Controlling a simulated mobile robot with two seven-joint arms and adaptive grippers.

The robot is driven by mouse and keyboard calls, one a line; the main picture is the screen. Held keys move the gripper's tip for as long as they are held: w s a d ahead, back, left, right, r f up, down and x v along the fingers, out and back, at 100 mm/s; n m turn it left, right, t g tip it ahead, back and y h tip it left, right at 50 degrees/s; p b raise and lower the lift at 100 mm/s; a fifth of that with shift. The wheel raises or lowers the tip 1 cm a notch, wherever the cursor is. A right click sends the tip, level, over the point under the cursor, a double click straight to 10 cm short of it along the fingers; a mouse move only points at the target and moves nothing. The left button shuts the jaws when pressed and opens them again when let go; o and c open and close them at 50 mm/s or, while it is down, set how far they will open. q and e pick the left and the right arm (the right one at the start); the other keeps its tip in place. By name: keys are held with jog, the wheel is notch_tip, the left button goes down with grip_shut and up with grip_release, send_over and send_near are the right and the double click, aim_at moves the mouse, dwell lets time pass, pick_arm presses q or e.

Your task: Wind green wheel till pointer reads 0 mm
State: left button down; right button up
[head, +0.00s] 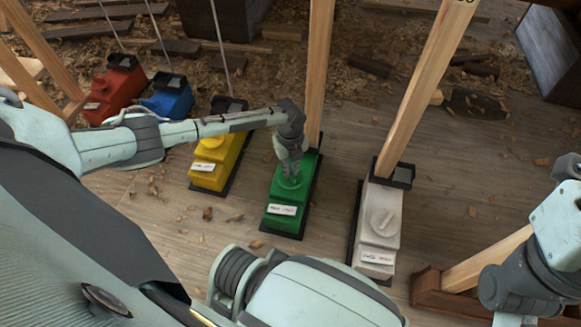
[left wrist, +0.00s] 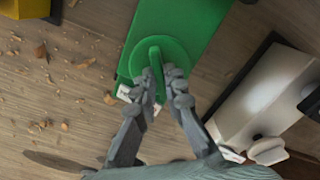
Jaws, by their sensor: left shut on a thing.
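The green unit (head: 286,208) stands on the wooden floor in the middle of the head view, with a white label on its front face. Its round green wheel (left wrist: 172,57) shows in the left wrist view, with a raised grip bar across it. My left gripper (head: 292,176) reaches down onto the wheel from above. In the left wrist view its two fingers (left wrist: 163,88) are shut on the wheel's bar. No pointer or scale reading can be made out. My right gripper cannot be made out; only part of my right arm shows at the right edge.
A yellow unit (head: 214,163) stands left of the green one and a white unit (head: 381,222) right of it. Blue (head: 170,98) and red (head: 115,88) units stand further left. Wooden posts (head: 424,90) rise behind. Wood shavings litter the floor.

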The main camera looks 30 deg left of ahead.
pick_arm(q)
jog(key=shift+m, duration=0.6)
jog(key=c, duration=1.6)
grip_release()
notch_tip(320, 180, up, 12)
